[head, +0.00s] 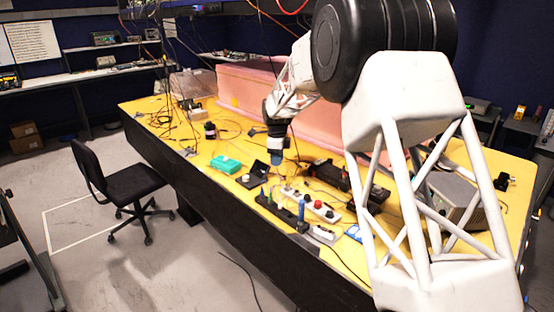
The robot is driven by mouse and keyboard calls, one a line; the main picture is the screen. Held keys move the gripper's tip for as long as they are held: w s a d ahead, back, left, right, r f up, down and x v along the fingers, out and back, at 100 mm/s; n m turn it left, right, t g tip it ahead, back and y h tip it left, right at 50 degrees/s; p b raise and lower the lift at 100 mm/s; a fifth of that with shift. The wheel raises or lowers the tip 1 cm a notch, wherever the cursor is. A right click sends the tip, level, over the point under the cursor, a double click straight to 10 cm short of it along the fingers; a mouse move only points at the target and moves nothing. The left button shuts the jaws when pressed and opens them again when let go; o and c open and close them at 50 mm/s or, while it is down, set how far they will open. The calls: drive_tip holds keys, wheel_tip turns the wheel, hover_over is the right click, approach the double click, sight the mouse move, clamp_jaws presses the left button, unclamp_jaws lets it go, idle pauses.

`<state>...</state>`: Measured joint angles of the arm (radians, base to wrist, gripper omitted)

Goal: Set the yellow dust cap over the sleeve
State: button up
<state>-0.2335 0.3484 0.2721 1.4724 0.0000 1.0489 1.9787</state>
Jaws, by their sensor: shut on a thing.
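My gripper (276,157) points down over the middle of the yellow workbench, above the items near its front edge. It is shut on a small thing. A bluish patch shows at its tip, but I cannot tell whether that is the held thing or part of the fingers. I cannot pick out the yellow dust cap for certain against the yellow bench top. I cannot single out the sleeve either. A dark holder (275,209) with slim upright green and blue pieces stands near the front edge, below my gripper in the picture.
The yellow workbench (350,257) is crowded. Around my gripper are a green box (226,164), a black device (251,181), a white strip with a red knob (321,209) and cables. A pink foam wall (245,92) runs behind. A black chair (118,182) stands left.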

approach(297, 195)
drive_tip(key=shift+w, duration=0.45)
idle(0.5)
drive_tip(key=shift+f, duration=2.5)
drive_tip(key=shift+f, duration=1.2)
drive_tip(key=o, duration=1)
drive_tip(key=shift+c, duration=0.2)
drive_tip(key=shift+r, duration=0.15)
